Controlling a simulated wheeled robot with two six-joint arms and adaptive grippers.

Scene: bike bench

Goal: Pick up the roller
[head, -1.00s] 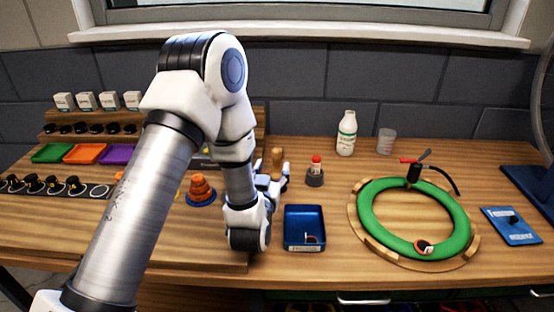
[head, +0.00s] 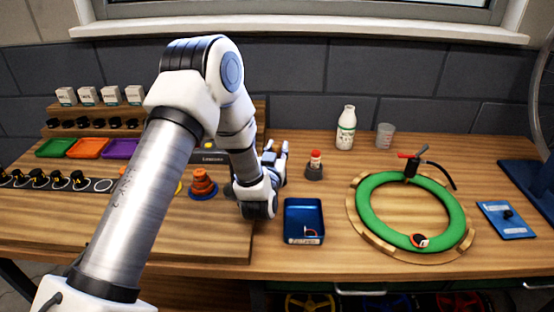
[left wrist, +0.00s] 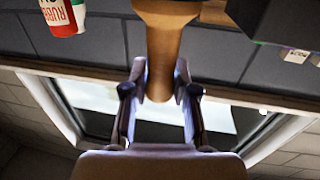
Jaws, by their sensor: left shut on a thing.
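The roller shows in the left wrist view as a light wooden handle (left wrist: 163,50) between the two fingers. My left gripper (left wrist: 160,84) is shut on this handle. In the head view my left gripper (head: 274,153) is over the bench, left of the small red-capped tube and behind the blue tray. Whether the roller touches the bench is hidden. My right gripper is not in view.
The red-capped tube (head: 315,158) stands in a grey holder close to the right of my gripper. A blue tray (head: 304,233) is in front. A stacked orange part (head: 203,182) is left. A white bottle (head: 346,128) and green ring (head: 372,223) are farther right.

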